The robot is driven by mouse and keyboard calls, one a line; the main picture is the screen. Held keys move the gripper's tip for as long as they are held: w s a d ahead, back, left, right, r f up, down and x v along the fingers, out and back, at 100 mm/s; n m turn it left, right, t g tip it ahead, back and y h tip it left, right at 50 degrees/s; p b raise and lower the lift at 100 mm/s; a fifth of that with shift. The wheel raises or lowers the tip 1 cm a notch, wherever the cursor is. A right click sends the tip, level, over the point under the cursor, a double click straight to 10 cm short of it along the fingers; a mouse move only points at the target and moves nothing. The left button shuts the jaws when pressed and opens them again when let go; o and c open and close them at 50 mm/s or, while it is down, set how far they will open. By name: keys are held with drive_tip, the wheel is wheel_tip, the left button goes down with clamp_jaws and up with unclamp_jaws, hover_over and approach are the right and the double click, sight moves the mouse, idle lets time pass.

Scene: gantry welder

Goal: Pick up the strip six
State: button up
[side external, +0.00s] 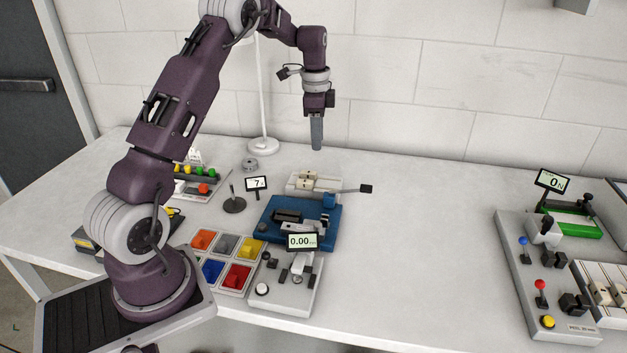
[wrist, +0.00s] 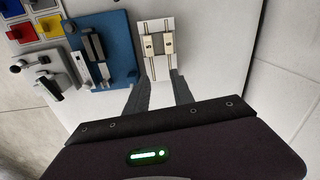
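My gripper (side external: 317,146) hangs fingers down in the air above the back of the table, well clear of everything. In the wrist view its two fingers (wrist: 160,96) are apart with nothing between them. A white fixture (side external: 301,181) with two cream blocks stands behind the blue machine; it also shows in the wrist view (wrist: 169,25), just beyond the fingertips. Small dark marks on its cream blocks (wrist: 148,43) are too small to read surely. I cannot tell which piece is strip six.
The blue machine (side external: 268,231) and a white device with a 0.00 display (side external: 302,242) stand in front. Coloured bins (side external: 237,276) are at left. A lamp base (side external: 263,146) stands at back. A panel with levers (side external: 515,268) is at right. The table's middle right is clear.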

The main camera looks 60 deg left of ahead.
drive_tip(key=m, duration=0.1)
hover_over(312, 172)
drive_tip(key=shift+g, duration=0.3)
wheel_tip(312, 172, down, 5)
drive_tip(key=shift+s+f, duration=0.15)
wheel_tip(312, 172, down, 7)
drive_tip(key=shift+f, duration=0.1)
clamp_jaws()
